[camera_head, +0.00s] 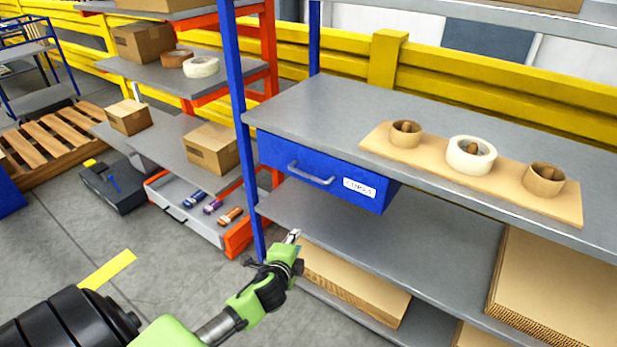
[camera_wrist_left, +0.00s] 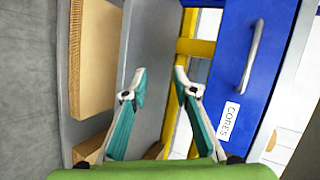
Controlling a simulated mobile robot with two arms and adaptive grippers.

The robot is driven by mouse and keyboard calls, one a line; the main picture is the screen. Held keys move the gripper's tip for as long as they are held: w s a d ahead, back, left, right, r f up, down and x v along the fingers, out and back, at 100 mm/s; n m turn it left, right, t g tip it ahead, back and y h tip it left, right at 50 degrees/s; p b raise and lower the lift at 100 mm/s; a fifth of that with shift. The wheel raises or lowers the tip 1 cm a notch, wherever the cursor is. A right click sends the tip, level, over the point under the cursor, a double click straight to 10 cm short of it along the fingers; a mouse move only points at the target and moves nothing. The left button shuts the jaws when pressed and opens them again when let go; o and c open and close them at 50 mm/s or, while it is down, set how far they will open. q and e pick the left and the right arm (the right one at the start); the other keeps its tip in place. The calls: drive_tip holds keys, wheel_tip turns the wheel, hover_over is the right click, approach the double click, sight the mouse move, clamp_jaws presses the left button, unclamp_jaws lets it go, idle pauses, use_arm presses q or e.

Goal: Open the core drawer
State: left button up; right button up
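The blue core drawer (camera_head: 275,158) hangs under the grey top shelf of the blue rack, its front about level with the shelf edge; it looks closed. It has a grey bar handle (camera_head: 310,174) and a white "CORES" label (camera_head: 359,188). My left gripper (camera_head: 293,237) is below and in front of the drawer, apart from the handle. In the left wrist view its two fingers (camera_wrist_left: 160,82) are spread with nothing between them, and the drawer (camera_wrist_left: 232,60) with its handle (camera_wrist_left: 253,57) lies to their right. My right gripper is not in view.
A board (camera_head: 440,178) with several tape or core rolls lies on the top shelf (camera_head: 320,108). Cardboard stacks (camera_head: 355,285) fill parts of the lower shelves. A blue upright (camera_head: 240,100) stands left of the drawer. An orange rack with boxes is further left. The floor in front is clear.

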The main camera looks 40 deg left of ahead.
sight(308, 176)
use_arm(q)
wheel_tip(308, 176, up, 14)
drive_tip(key=w+m+t+y, duration=0.1)
drive_tip(key=w+m+t, duration=0.1)
drive_tip(key=w+t, duration=0.1)
drive_tip(key=x, duration=0.9)
drive_tip(key=a+x, duration=0.1)
drive_tip(key=x, duration=0.3)
drive_tip(key=shift+w, duration=0.15)
clamp_jaws()
